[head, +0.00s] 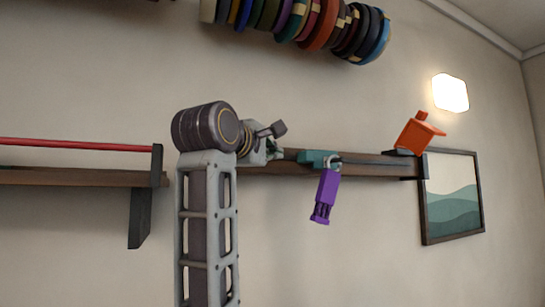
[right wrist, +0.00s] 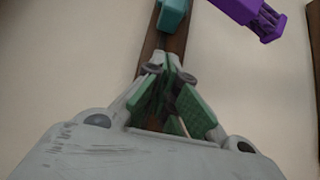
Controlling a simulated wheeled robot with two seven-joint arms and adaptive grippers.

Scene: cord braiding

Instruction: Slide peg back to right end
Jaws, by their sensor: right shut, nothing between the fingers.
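A teal peg (head: 318,158) sits on a dark wooden rail (head: 370,168) right of centre in the head view. A purple bobbin-like piece (head: 326,192) hangs below it, slightly tilted. An orange block (head: 416,134) stands tilted at the rail's right end. My right gripper (head: 272,148) is at the rail, left of the teal peg and apart from it. In the right wrist view its green-padded fingers (right wrist: 167,82) are shut and empty over the rail, with the teal peg (right wrist: 172,14) beyond the tips and the purple piece (right wrist: 250,14) to the right. My left gripper is out of view.
A shelf (head: 80,177) with a red bar (head: 75,145) and dark bracket is at the left. Several coloured spools (head: 300,22) hang above. A framed picture (head: 452,197) and a lit lamp (head: 450,92) are on the right wall.

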